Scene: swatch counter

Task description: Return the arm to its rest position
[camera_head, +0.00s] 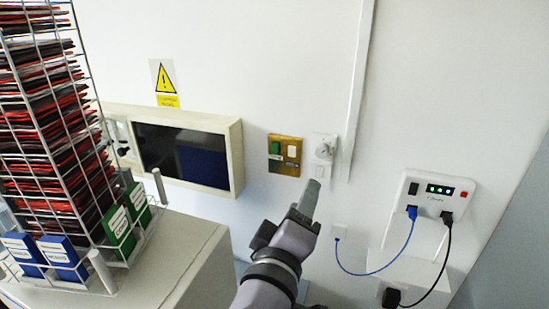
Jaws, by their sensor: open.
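My gripper (308,197) is at the end of my grey arm, which rises from the bottom middle of the view. It points up toward the white wall, just below a brass switch plate (285,155) and a white knob fitting (323,149). It looks empty. The two fingers overlap from this angle, so the gap between them does not show. I cannot tell whether the tip touches the wall.
A wire rack (90,110) of red and black swatches stands on a pale counter (185,250) at left. A framed dark panel (185,152) is on the wall. At right a white box (432,198) has blue and black cables hanging below.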

